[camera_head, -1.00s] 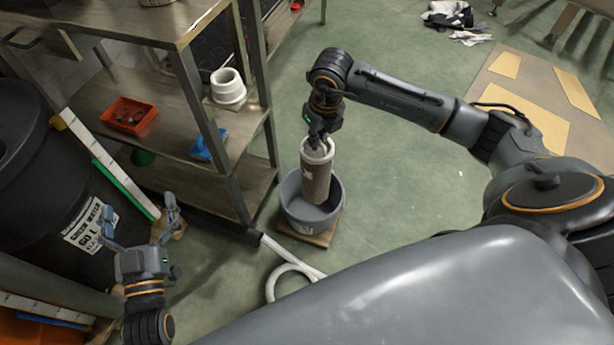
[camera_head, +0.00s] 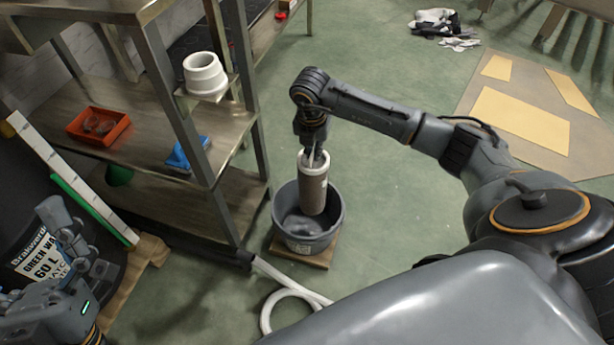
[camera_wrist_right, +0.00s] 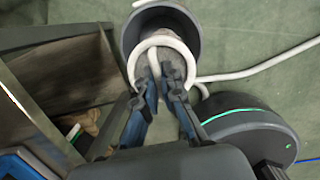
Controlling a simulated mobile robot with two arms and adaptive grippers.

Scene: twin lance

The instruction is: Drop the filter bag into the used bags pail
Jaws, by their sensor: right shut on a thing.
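The filter bag (camera_head: 313,191) is a brownish-grey cylinder with a white ring at its top. My right gripper (camera_head: 313,154) is shut on it at the ring, and the bag hangs upright. The used bags pail (camera_head: 284,235) is a grey open bucket on a small wooden base. In the head view the bag overlaps the pail's opening; I cannot tell how deep its lower end is. The right wrist view shows my fingers (camera_wrist_right: 165,78) at the white ring (camera_wrist_right: 138,62), with the pail (camera_wrist_right: 192,30) beyond. My left gripper (camera_head: 75,245) is at the lower left, its fingers apart.
A metal shelf rack (camera_head: 165,85) stands close left of the pail, with an orange tray (camera_head: 98,127), a blue object (camera_head: 187,154) and a white collar (camera_head: 204,73). A white hose (camera_head: 283,298) lies in front.

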